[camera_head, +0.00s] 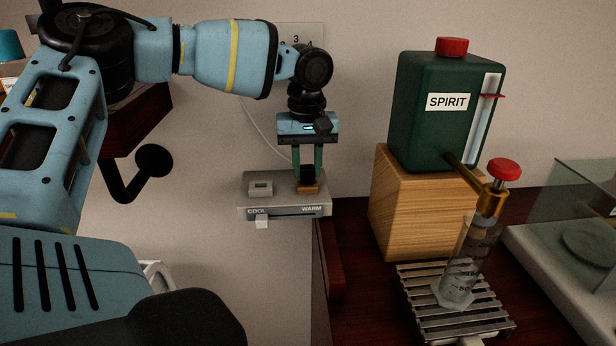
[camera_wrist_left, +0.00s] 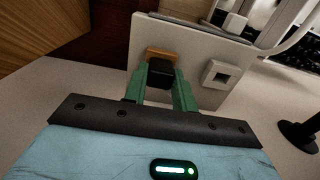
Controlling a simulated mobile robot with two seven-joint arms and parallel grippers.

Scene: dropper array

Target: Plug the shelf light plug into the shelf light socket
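My left gripper (camera_head: 307,174) points down over a pale grey panel (camera_head: 245,200) marked COOL and WARM. Its green fingers are closed on the sides of a small black plug (camera_wrist_left: 160,73), which is also visible in the head view (camera_head: 306,174). An orange-brown piece (camera_head: 308,189) lies just beyond the plug, against the panel; it also shows in the wrist view (camera_wrist_left: 160,54). I take it for the socket, but its opening is hidden. I cannot tell whether the plug is seated or only close to it. My right gripper is not in view.
A raised square fitting (camera_head: 261,188) sits beside the orange-brown piece, and a white slider knob (camera_head: 262,222) is on the panel's front. A green SPIRIT tank (camera_head: 425,125) on a wooden block (camera_head: 408,215) stands right. A black hook (camera_head: 153,162) is left.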

